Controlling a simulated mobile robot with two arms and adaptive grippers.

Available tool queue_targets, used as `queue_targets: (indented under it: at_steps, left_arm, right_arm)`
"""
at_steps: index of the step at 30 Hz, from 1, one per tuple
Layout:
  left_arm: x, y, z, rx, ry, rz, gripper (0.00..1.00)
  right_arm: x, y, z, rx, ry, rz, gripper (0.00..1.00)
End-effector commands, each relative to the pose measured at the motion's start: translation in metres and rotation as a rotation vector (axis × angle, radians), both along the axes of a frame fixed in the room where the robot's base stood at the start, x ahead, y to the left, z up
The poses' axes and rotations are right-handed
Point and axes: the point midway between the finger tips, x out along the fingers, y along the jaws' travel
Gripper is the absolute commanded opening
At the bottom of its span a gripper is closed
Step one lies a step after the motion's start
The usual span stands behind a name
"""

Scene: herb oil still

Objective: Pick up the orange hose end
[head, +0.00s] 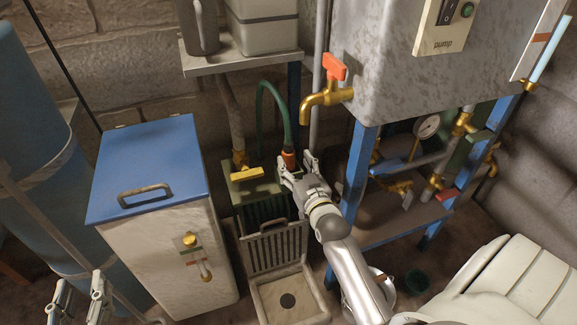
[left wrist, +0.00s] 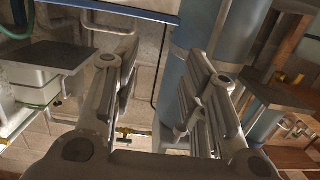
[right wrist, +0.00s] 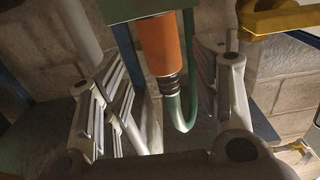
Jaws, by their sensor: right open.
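The orange hose end (head: 289,158) stands upright on the greenish box (head: 243,188), with the green hose (head: 263,105) arching up from it. In the right wrist view the orange hose end (right wrist: 160,46) shows upside down between the spread fingers of my right gripper (right wrist: 160,80), with a gap on both sides. In the head view my right gripper (head: 298,166) is open just in front of the hose end and partly covers its lower part. My left gripper (head: 80,297) is at the bottom left, open and empty, as its own wrist view (left wrist: 163,80) shows.
A yellow valve handle (head: 246,174) sits beside the hose end. A blue-lidded cabinet (head: 150,165) stands to the left. A grey tank (head: 395,65) with an orange-handled brass tap (head: 325,92) is on a blue frame (head: 357,175) to the right. A shelf (head: 235,62) hangs above.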

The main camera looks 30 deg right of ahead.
Motion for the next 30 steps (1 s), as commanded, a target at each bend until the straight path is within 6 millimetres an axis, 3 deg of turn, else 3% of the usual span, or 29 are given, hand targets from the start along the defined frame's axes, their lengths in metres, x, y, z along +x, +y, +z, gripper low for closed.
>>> queue_targets:
  at_steps: [16, 28, 30]
  left_arm:
    - [-0.002, -0.01, 0.074, -0.105, -0.399, -0.024, 0.4]
    - [-0.005, -0.011, 0.084, -0.118, -0.448, -0.027, 0.4]
    - [-0.005, -0.011, 0.083, -0.118, -0.447, -0.027, 0.4]
  right_arm:
    - [0.041, -0.006, -0.003, 0.0, -0.002, 0.0, 0.57]
    - [0.046, -0.007, -0.002, 0.0, -0.001, 0.0, 0.57]
    - [0.046, -0.007, -0.002, 0.0, -0.001, 0.0, 0.48]
